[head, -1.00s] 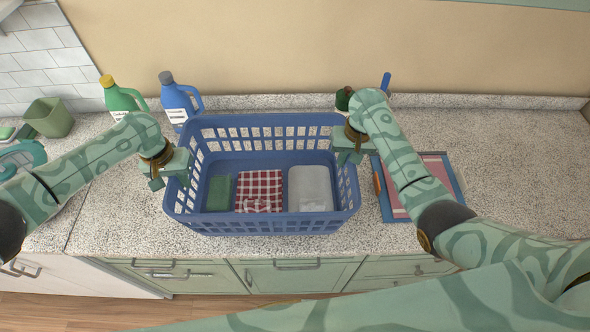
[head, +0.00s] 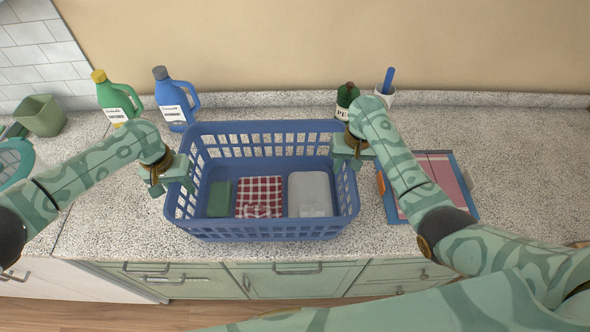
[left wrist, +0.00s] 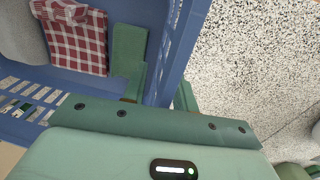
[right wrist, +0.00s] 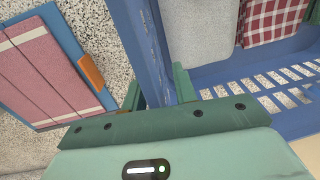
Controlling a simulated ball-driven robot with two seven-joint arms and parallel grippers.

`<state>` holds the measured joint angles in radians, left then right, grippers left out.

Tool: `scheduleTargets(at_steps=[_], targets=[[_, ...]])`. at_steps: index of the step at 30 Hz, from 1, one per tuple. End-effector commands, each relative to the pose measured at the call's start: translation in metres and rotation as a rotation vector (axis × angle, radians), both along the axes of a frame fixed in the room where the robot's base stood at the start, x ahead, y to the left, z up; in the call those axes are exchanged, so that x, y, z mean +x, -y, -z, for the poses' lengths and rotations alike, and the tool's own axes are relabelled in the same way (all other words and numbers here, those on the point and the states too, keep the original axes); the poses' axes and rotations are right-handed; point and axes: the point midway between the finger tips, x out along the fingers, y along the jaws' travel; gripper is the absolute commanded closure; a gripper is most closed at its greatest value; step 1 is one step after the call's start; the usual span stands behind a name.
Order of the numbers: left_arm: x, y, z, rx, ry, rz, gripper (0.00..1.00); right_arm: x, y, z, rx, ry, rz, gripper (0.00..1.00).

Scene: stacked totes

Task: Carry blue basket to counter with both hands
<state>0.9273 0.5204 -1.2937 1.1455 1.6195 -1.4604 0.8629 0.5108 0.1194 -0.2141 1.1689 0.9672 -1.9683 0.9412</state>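The blue basket (head: 270,233) is level over the counter (head: 130,221), between my two grippers. It holds a green cloth, a red-and-white checked cloth and a pale grey folded cloth. My left gripper (head: 178,178) is shut on its left wall, one finger on each side; the wall also shows between the fingers in the left wrist view (left wrist: 172,75). My right gripper (head: 346,157) is shut on its right wall in the same way, seen in the right wrist view (right wrist: 148,50). I cannot tell whether the basket's underside touches the counter.
A green bottle (head: 117,98) and a blue bottle (head: 173,98) stand behind the basket at left. A dark green bottle (head: 346,97) and a white cup (head: 385,95) stand at back right. A blue-edged tray (head: 462,198) lies right of the basket. A green bin (head: 40,116) is far left.

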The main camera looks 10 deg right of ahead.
Motion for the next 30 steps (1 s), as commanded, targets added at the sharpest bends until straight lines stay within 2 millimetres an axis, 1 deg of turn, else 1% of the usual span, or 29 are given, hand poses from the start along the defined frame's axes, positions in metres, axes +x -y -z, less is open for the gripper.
scheduleTargets(at_steps=[4, 7, 11, 15, 18, 21, 23, 26, 29, 30], targets=[[0.000, 0.000, -0.003, -0.001, 0.001, 0.001, 0.72, 0.000, 0.000, 0.000, 0.001, 0.000, 0.000, 0.72], [0.001, -0.002, -0.014, 0.000, 0.002, 0.001, 0.72, 0.000, -0.001, 0.000, 0.001, 0.000, 0.000, 0.72], [0.001, -0.006, -0.043, -0.001, 0.004, 0.002, 0.72, 0.000, -0.001, 0.000, 0.001, 0.000, 0.000, 0.72], [0.001, -0.010, -0.076, 0.000, 0.005, 0.001, 0.72, 0.000, -0.001, 0.000, 0.001, 0.000, 0.000, 0.72], [0.001, -0.012, -0.096, -0.001, 0.004, 0.001, 0.72, 0.000, -0.001, 0.000, 0.001, 0.000, 0.000, 0.72], [0.001, -0.014, -0.110, 0.000, 0.003, 0.000, 0.72, 0.000, -0.001, 0.000, 0.001, 0.000, 0.000, 0.72], [0.001, -0.014, -0.115, 0.001, 0.003, 0.001, 0.72, 0.000, -0.001, 0.000, 0.001, 0.000, 0.000, 0.72], [0.000, -0.014, -0.119, 0.000, 0.001, 0.001, 0.72, 0.000, 0.000, -0.006, 0.003, 0.002, -0.001, 0.72], [0.000, -0.014, -0.120, 0.000, 0.001, 0.000, 0.72, 0.001, 0.001, -0.021, 0.005, 0.004, -0.001, 0.72], [0.000, -0.014, -0.120, 0.000, 0.001, 0.000, 0.72, 0.001, 0.002, -0.030, 0.004, 0.005, -0.002, 0.72]])
